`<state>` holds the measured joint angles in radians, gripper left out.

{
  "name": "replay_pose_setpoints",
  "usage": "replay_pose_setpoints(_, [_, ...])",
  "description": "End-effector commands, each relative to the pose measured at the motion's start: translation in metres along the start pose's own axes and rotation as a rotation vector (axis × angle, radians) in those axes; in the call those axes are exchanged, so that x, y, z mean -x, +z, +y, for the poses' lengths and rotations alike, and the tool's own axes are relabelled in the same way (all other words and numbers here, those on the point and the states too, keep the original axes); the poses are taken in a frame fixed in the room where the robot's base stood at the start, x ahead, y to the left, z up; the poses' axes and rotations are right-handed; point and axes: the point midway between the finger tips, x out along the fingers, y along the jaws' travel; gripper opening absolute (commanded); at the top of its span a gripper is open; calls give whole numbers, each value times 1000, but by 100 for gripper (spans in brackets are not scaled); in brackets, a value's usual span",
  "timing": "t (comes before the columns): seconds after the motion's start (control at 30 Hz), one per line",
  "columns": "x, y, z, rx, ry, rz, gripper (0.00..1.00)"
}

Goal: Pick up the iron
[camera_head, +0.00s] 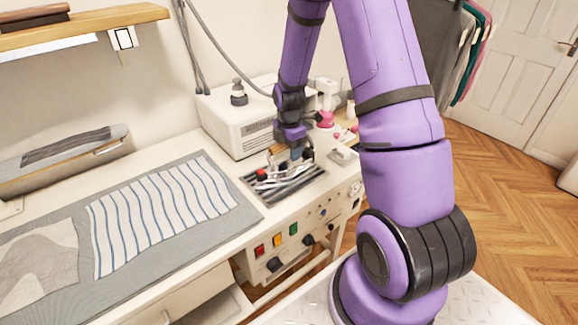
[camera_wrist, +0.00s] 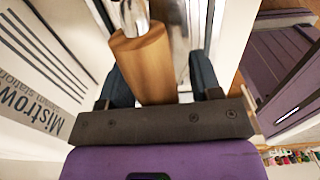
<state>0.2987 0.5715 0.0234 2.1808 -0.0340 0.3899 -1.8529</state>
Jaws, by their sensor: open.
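The iron (camera_head: 270,176) sits on a dark striped rest plate on the work table in the head view, partly hidden by my gripper. A red part shows on its left side. In the wrist view its brown wooden handle (camera_wrist: 146,68) and a shiny metal part beyond it show. My gripper (camera_head: 291,155) is just above the iron, pointing down. In the wrist view my gripper (camera_wrist: 161,82) is open, with dark blue fingers on both sides of the handle. The handle lies nearer the left finger; I cannot tell whether they touch.
A white box-shaped machine (camera_head: 238,118) stands close behind and left of the iron. Pink and white small items (camera_head: 326,118) lie behind it. Striped fabric (camera_head: 160,205) covers the table at left. A control panel (camera_head: 290,233) is on the table's front.

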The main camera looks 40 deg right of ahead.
Motion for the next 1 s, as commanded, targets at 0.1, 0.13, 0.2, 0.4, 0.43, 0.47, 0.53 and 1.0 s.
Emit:
replay_pose_setpoints(0.1, [0,0,0,0,0,0,58])
replay_pose_setpoints(0.13, [0,0,0,0,0,0,58])
replay_pose_setpoints(0.2, [0,0,0,0,0,0,58])
replay_pose_setpoints(0.4, [-2,0,0,-1,0,0,58])
replay_pose_setpoints(0.43, [-2,0,0,-1,0,0,58])
replay_pose_setpoints(0.47, [-2,0,0,-1,0,0,58])
replay_pose_setpoints(0.53, [-3,0,0,-1,0,0,58])
replay_pose_setpoints(1.0, [-5,0,0,0,0,0,36])
